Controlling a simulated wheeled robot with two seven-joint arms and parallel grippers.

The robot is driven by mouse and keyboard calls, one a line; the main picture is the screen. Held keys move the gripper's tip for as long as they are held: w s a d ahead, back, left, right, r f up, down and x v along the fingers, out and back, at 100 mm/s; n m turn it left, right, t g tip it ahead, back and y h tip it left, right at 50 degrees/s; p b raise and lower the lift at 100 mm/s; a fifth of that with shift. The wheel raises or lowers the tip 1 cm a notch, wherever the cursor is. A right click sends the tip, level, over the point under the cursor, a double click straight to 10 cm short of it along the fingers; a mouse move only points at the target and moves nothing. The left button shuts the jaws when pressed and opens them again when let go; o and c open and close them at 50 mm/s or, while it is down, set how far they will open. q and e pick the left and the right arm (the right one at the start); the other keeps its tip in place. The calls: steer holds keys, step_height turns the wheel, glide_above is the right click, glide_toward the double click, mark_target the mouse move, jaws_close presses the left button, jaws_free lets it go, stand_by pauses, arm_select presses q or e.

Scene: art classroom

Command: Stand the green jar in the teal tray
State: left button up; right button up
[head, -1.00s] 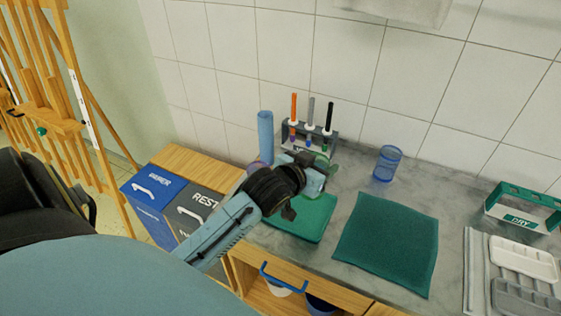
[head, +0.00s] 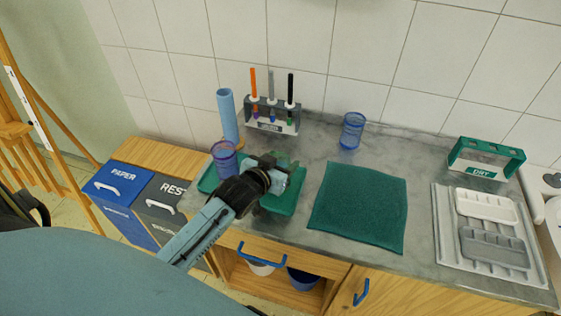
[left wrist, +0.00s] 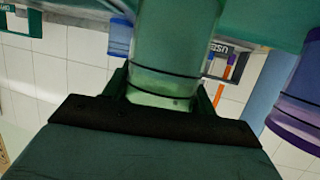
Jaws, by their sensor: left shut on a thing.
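My left gripper (head: 281,181) is over the teal tray (head: 287,204) at the left part of the counter. It is shut on the green jar (left wrist: 175,45), a translucent cylinder that fills the middle of the left wrist view. In the head view my gripper mostly hides the jar. The jar's far end points toward the teal surface at the top of the left wrist view; I cannot tell if it touches. A purple jar (head: 224,160) stands at the tray's left end and also shows in the left wrist view (left wrist: 300,118). My right gripper is not in view.
A blue roll (head: 228,117) and a marker rack (head: 272,115) stand behind the tray. A blue jar (head: 352,131) stands by the wall. A green cloth (head: 359,208) lies right of the tray. A DRY rack (head: 486,157) and paint palettes (head: 487,207) are farther right.

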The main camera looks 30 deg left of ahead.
arm_select(q)
steer(key=shift+f, duration=0.1)
steer(key=o, duration=1)
steer(key=shift+s, duration=0.2)
steer(key=p+v, duration=0.1)
steer(key=v, duration=1)
steer(key=shift+s+r, duration=0.3)
